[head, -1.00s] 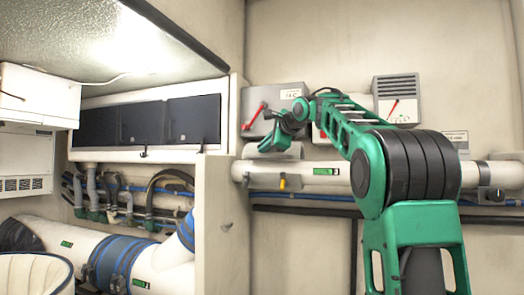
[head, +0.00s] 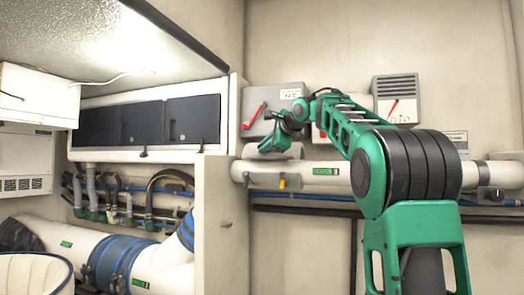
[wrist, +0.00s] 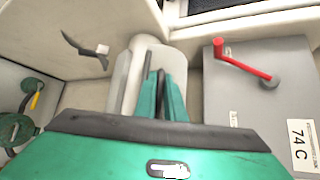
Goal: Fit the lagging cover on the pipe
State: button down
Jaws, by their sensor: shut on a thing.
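My gripper (head: 272,146) is at the end of my green arm, over the left part of the white pipe (head: 400,174) on the back wall. In the wrist view its green fingers (wrist: 162,100) are shut on a dark upright rib of the pale grey curved lagging cover (wrist: 122,88). In the head view the cover (head: 291,153) shows as a grey shape just under the fingers, along the top of the pipe. The fingers partly hide it. I cannot tell whether it touches the pipe or sits slightly above it.
A grey box with a red lever (head: 254,116) is on the wall behind my gripper. A yellow handle (head: 282,182) sits at the pipe's underside. A pale partition (head: 221,215) stands close to the left. A gauge box (head: 396,97) hangs higher up. Blue lines run below the pipe.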

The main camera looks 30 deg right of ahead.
aim_at(265, 158)
jog(key=shift+f, duration=2.3)
dwell(1.4)
jog(key=c, duration=1.8)
grip_release()
jog(key=shift+o, duration=0.2)
jog(key=shift+f, duration=0.15)
jog(key=v, duration=1)
jog(key=shift+s, duration=0.35)
